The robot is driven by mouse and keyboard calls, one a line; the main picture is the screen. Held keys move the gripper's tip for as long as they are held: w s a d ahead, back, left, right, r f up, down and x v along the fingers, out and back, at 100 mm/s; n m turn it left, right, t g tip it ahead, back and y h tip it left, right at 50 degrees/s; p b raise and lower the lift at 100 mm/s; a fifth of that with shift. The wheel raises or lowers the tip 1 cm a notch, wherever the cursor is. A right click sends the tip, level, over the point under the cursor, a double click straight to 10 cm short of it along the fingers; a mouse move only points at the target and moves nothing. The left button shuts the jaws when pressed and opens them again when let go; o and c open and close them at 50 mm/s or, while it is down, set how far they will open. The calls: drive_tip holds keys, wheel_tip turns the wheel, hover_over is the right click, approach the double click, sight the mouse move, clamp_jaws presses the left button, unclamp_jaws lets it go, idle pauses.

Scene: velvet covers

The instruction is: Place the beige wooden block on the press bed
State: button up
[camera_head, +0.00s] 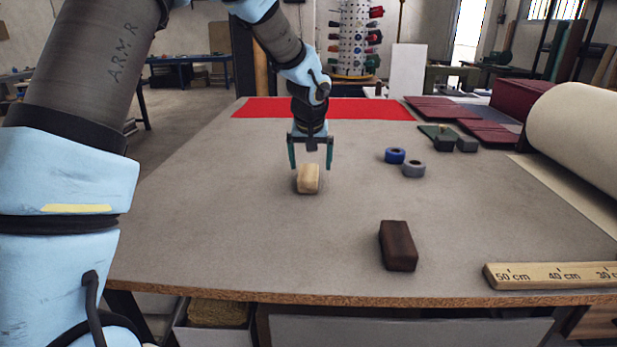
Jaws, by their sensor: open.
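The beige wooden block (308,181) lies on the grey-brown worktable, left of its middle. My gripper (310,165) points down just above and behind the block in the picture. Its two teal fingers are apart, one to each side of the block's upper end, with nothing held. I cannot tell whether the fingertips are level with the block. No press bed is clearly recognisable; a flat red area (330,108) spans the far end of the table.
A dark brown block (398,246) lies nearer the front edge, beside a wooden ruler (550,275). Folded red fabric (490,134) and a large cream roll (580,135) fill the right side. The table's left side is clear.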

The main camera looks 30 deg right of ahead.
sight(308, 174)
drive_tip(key=shift+a+p+x, duration=0.15)
drive_tip(key=shift+p+x, duration=0.45)
drive_tip(key=shift+x, duration=0.85)
drive_tip(key=shift+a+p+x, duration=0.2)
drive_tip(key=shift+p+x, duration=0.35)
drive_tip(key=shift+x, duration=0.9)
drive_tip(key=shift+w, duration=0.15)
drive_tip(key=shift+c, duration=0.4)
clamp_jaws()
